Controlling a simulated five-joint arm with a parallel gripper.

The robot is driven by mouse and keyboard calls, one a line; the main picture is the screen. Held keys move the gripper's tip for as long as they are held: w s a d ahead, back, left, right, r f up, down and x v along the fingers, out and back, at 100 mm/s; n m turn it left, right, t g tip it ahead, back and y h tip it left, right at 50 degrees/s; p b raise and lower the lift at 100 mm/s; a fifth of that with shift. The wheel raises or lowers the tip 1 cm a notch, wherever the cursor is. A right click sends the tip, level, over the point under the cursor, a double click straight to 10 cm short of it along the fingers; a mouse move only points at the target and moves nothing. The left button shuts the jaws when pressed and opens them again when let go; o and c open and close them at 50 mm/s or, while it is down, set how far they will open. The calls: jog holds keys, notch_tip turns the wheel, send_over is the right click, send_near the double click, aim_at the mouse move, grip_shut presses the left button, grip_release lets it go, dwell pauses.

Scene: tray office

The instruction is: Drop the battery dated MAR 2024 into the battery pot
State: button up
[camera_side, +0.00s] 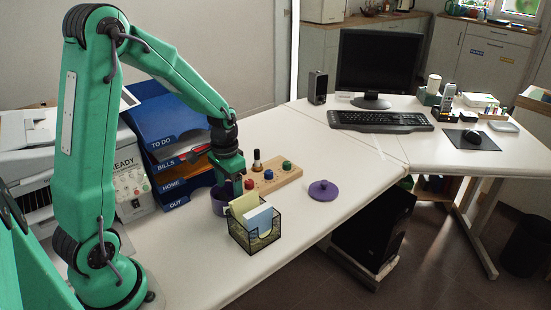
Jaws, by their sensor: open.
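My gripper (233,180) points down beside the wooden holder and over the purple pot (217,203). Its jaws are open. A small reddish piece shows close under the jaws, but I cannot tell whether it is a battery. The pot stands on the white desk, partly hidden by my gripper and the mesh note holder. A round purple lid (322,190) with a knob lies on the desk to the right. No date can be read at this size, so I cannot tell which item is dated MAR 2024. The pot's inside is hidden.
A black mesh note holder (250,240) stands in front. Blue letter trays (165,130) and a printer (140,185) are at left. The desk right of the lid is clear.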

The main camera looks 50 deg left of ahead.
jog(key=shift+r, duration=0.15)
notch_tip(320, 180, up, 8)
jog(key=shift+f, duration=0.2)
dwell(0.4)
dwell(0.4)
jog(key=s+d+r+t, duration=0.5)
jog(key=s+d+r, duration=0.5)
jog(key=s, duration=0.3)
jog(key=shift+d+r+t, duration=0.15)
jog(key=shift+d+t, duration=0.15)
jog(key=shift+d, duration=0.55)
